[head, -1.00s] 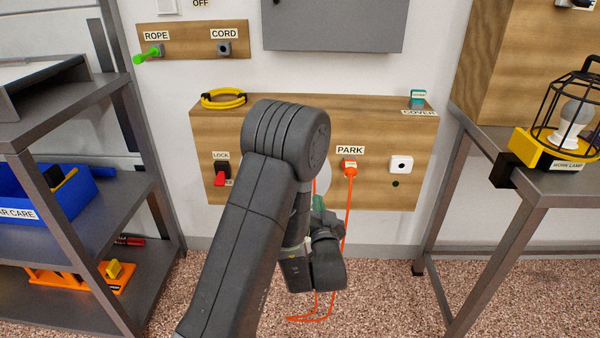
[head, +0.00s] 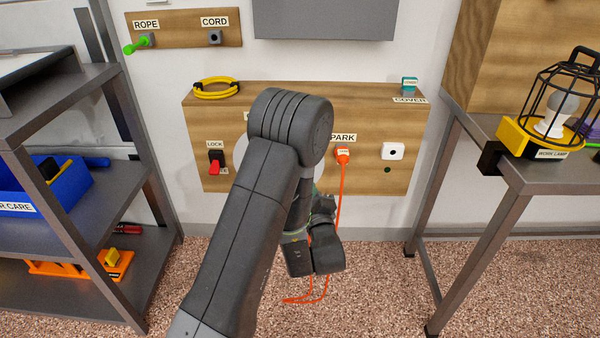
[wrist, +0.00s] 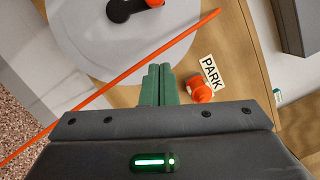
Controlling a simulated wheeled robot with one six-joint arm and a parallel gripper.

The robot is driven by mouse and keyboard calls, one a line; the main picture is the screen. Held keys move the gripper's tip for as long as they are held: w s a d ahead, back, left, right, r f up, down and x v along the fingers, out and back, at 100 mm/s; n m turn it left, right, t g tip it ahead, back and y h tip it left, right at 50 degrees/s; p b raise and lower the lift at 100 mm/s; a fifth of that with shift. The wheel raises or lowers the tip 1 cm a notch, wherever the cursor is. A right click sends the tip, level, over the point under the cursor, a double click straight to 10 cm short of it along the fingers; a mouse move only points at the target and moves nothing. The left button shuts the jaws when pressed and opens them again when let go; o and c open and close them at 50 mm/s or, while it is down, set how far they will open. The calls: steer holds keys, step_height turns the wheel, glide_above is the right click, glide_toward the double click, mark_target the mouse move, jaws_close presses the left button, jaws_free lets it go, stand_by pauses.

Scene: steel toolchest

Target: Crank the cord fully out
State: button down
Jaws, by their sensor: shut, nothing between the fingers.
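A pale round reel disc (wrist: 85,45) is on the wooden board in the wrist view. A black crank arm (wrist: 122,9) with a red-orange part lies on it, cut by the frame's top edge. In the head view my arm hides most of the reel. The orange cord (head: 339,200) hangs from the orange plug (head: 343,154) at the PARK label and loops near the floor. In the wrist view the cord (wrist: 120,82) crosses in front of the disc, and the plug (wrist: 199,90) is right of my fingers. My gripper (wrist: 158,72) is shut and empty, apart from the crank.
A red lock switch (head: 215,166) is left on the board; a white socket (head: 392,152) is right. A yellow coil (head: 216,89) lies on the board's top. A shelf (head: 75,110) stands left, and a bench (head: 520,175) with a work lamp (head: 540,140) right.

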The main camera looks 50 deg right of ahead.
steer(key=w+d+r+b, duration=0.2)
steer(key=w+d, duration=0.1)
steer(key=w, duration=0.7)
steer(key=shift+w+d+r, duration=0.15)
steer(key=shift+d+r, duration=0.05)
steer(key=shift+r, duration=0.1)
steer(key=shift+w+a+r, duration=0.4)
steer(key=shift+w, duration=0.1)
steer(key=shift+f+b, duration=0.1)
steer(key=shift+b, duration=0.25)
